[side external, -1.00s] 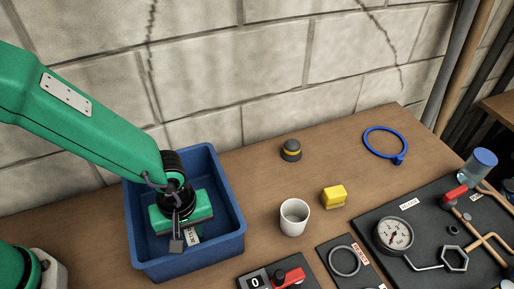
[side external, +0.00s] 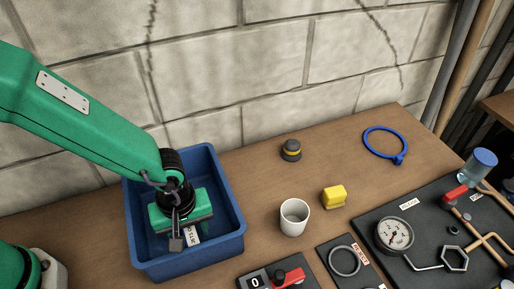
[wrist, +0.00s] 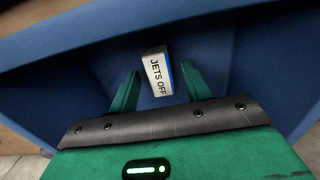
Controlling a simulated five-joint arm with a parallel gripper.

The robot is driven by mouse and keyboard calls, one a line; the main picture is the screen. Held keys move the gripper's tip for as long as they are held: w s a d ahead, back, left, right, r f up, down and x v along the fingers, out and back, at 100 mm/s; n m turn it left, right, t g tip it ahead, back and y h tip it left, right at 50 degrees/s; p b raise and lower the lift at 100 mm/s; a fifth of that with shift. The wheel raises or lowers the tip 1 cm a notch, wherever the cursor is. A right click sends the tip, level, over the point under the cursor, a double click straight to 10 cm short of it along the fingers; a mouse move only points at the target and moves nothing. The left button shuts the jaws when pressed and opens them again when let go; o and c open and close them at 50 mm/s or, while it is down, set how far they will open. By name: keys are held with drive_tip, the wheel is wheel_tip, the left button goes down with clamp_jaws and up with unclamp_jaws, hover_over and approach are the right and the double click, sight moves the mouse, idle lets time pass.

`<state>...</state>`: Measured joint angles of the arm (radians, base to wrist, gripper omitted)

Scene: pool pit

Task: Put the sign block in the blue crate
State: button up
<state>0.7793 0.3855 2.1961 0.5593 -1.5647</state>
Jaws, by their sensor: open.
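The sign block is a small white block with a blue side and the words "JETS OFF" (wrist: 157,76). In the side view, part of the sign block (side external: 193,235) shows inside the blue crate (side external: 232,246), beside my gripper's dark finger. My gripper (side external: 182,238) reaches down into the crate. In the wrist view, my gripper (wrist: 161,75) is open, with one green finger on each side of the block and a gap at the left finger. The blue crate (wrist: 75,45) surrounds them. The block's underside is hidden.
A white cup (side external: 294,218), a yellow block (side external: 334,197) and a dark knob with a yellow band (side external: 291,150) stand right of the crate. A blue ring (side external: 384,143) lies farther back. Panels with a gauge (side external: 394,235) fill the right. The block wall stands behind.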

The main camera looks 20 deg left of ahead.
sight(188, 232)
wheel_tip(188, 232, up, 12)
drive_tip(key=shift+f, duration=0.15)
idle(0.5)
idle(0.4)
drive_tip(key=s+a+r+m+t, duration=0.1)
drive_tip(key=a+r+m, duration=0.3)
drive_tip(key=a, duration=0.8)
drive_tip(key=s+a+r+m+t, duration=0.2)
drive_tip(key=a+r+m+t, duration=0.2)
drive_tip(key=a, duration=0.9)
wheel_tip(188, 232, up, 3)
drive_tip(key=shift+a+r+m+t, duration=0.15)
drive_tip(key=shift+m+t, duration=0.15)
drive_tip(key=shift+m, duration=0.2)
